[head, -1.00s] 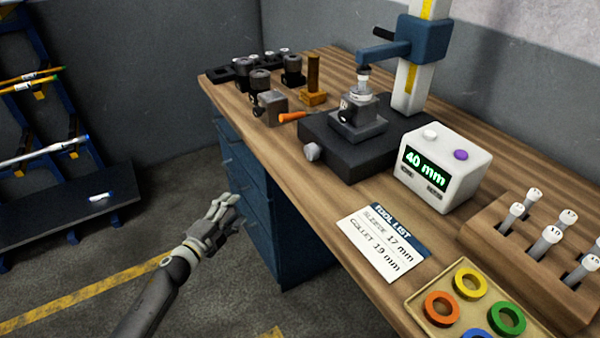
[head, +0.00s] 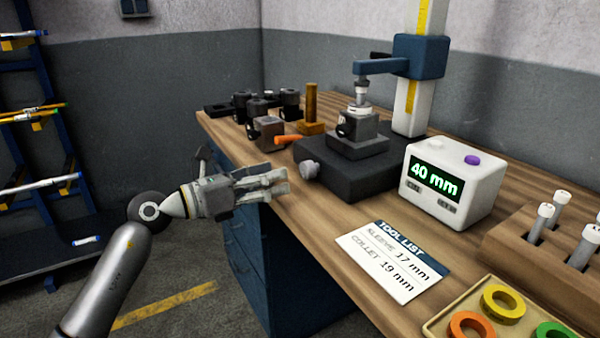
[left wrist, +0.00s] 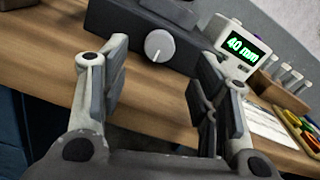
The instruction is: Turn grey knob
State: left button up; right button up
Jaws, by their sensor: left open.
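The grey knob (head: 309,169) is a small round dial on the front left face of the dark base block (head: 350,178) of the measuring device. A pale pointer line shows on it in the left wrist view (left wrist: 159,45). My left gripper (head: 282,180) is at the bench's left edge, a little left of the knob and pointing at it. In the left wrist view its two fingers (left wrist: 163,62) are open and empty, with the knob beyond and between the tips, apart from them. My right gripper is not in view.
A white display box (head: 453,187) reading 40 mm stands right of the base. A tool list card (head: 392,260) lies on the bench in front. An orange-handled tool (head: 288,139) and dark tool holders (head: 290,103) stand behind the knob.

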aim_at(303, 169)
pick_arm(q)
jog(key=x, duration=0.7)
jog(key=shift+w+d, duration=0.15)
jog(key=c, duration=1)
